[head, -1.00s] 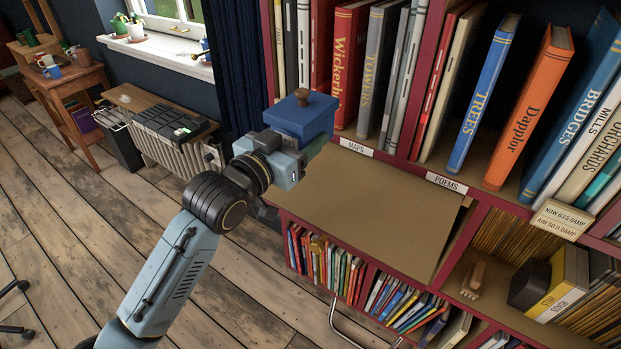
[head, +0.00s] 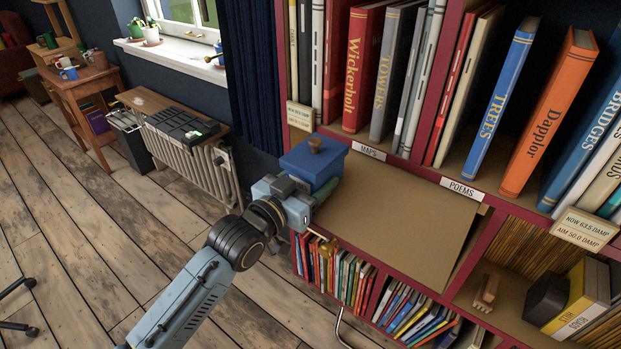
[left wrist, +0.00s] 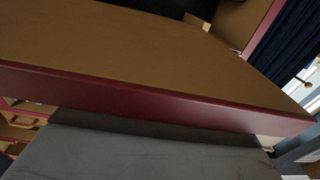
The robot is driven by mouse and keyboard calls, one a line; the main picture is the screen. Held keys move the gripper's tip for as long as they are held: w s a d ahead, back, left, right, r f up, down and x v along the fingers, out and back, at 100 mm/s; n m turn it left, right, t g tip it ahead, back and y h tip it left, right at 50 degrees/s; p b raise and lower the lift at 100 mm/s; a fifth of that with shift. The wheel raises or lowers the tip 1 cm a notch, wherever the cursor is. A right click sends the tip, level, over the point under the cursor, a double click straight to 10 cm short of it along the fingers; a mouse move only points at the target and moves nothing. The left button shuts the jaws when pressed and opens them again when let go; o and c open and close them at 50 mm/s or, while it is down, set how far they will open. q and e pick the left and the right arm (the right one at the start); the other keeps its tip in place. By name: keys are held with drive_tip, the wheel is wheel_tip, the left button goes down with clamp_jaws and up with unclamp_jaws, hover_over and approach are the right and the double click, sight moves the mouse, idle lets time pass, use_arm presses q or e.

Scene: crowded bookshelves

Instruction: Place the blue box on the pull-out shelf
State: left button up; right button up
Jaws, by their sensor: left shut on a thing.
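The blue box (head: 311,163) has a flat lid with a brown knob and sits upright in my left gripper (head: 322,192), at the left end of the pull-out shelf. The pull-out shelf (head: 395,220) is a bare tan board with a dark red edge, below the MAPS and POEMS labels. Its tan top and red edge also cross the left wrist view (left wrist: 150,45). The gripper hides part of the box's lower side, so I cannot tell whether the box touches the board. A grey surface fills the bottom of the wrist view. My right gripper is not in view.
Upright books, such as the red Wickerholt (head: 364,65) and orange Dapplor (head: 553,110), stand on the shelf above. Small books (head: 335,275) fill the compartments below. A dark block and yellow book (head: 580,300) lie lower right. The board's middle and right are clear.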

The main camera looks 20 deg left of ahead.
use_arm(q)
drive_tip(key=shift+f, duration=0.15)
drive_tip(key=o, duration=0.8)
drive_tip(key=v, duration=1.2)
drive_tip(key=shift+p, duration=0.3)
